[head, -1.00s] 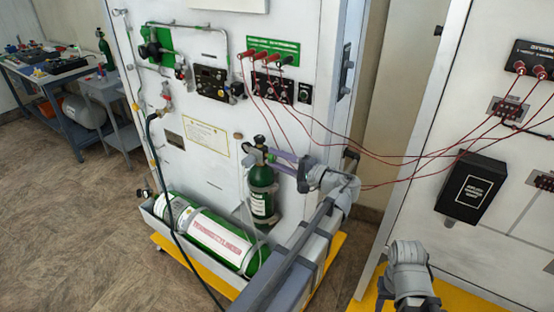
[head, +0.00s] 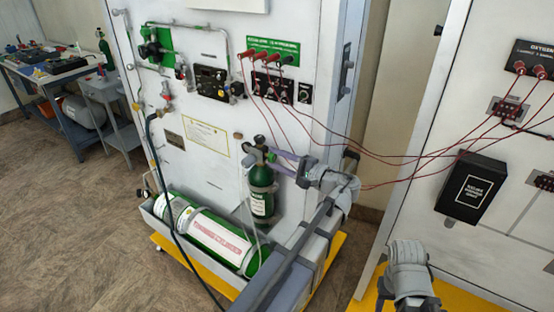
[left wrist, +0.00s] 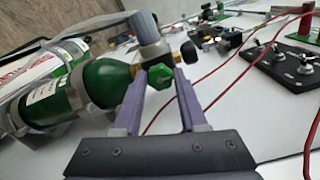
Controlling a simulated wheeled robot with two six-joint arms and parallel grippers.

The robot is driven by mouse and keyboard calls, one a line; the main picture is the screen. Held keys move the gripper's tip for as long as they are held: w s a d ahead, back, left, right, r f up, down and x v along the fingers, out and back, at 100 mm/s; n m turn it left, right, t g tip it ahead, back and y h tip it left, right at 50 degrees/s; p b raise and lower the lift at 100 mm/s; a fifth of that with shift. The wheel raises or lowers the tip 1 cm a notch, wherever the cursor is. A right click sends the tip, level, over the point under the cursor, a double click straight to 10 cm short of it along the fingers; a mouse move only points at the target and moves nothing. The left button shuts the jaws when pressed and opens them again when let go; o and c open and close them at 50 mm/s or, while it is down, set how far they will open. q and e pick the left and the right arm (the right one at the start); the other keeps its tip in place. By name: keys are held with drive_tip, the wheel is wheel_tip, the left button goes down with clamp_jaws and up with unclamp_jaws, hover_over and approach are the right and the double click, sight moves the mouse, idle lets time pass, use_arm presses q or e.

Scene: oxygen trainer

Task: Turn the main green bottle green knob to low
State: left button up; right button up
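A small upright green bottle (head: 262,190) stands strapped to the white panel in the head view. It shows tilted in the left wrist view (left wrist: 106,84), with a brass valve and a green knob (left wrist: 160,78). My left gripper (left wrist: 161,74) has its two purple fingers on either side of this knob, with the tips at it. I cannot tell whether the fingers press on it. In the head view the left gripper (head: 284,160) is at the bottle top, and the knob is hard to make out. My right arm shows at the lower right; its fingers are not visible.
A large green bottle (head: 184,216) lies in a tray below, with a hose (head: 160,165) beside it. Red cables (head: 380,153) hang from the panel across to the right-hand panel. A black box (head: 470,187) is on that panel. Open floor lies at left.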

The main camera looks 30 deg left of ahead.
use_arm(q)
drive_tip(key=o, duration=0.4)
drive_tip(key=shift+s+d, duration=0.2)
drive_tip(key=shift+d, duration=1.75)
drive_tip(key=shift+s+d, duration=0.15)
drive_tip(key=shift+d, duration=1.8)
drive_tip(key=shift+f, duration=0.1)
drive_tip(key=s+d+f+h+p, duration=0.1)
drive_tip(key=s+d+f+h, duration=0.35)
drive_tip(key=f, duration=0.25)
drive_tip(key=s+d+f+h+p, duration=0.1)
drive_tip(key=s+d+f+h, duration=0.2)
drive_tip(key=f+h, duration=0.25)
drive_tip(key=s+d+f+h, duration=0.2)
drive_tip(key=d, duration=0.2)
drive_tip(key=s+d+f+g+h, duration=0.1)
drive_tip(key=s+d+f+h, duration=0.1)
drive_tip(key=d, duration=0.3)
drive_tip(key=s+d+f+g+h+p, duration=0.1)
drive_tip(key=s+d+f+h, duration=0.1)
drive_tip(key=s+d, duration=0.2)
drive_tip(key=shift+d+n+h, duration=0.3)
drive_tip(key=shift+d+h, duration=0.1)
drive_tip(key=shift+d, duration=0.15)
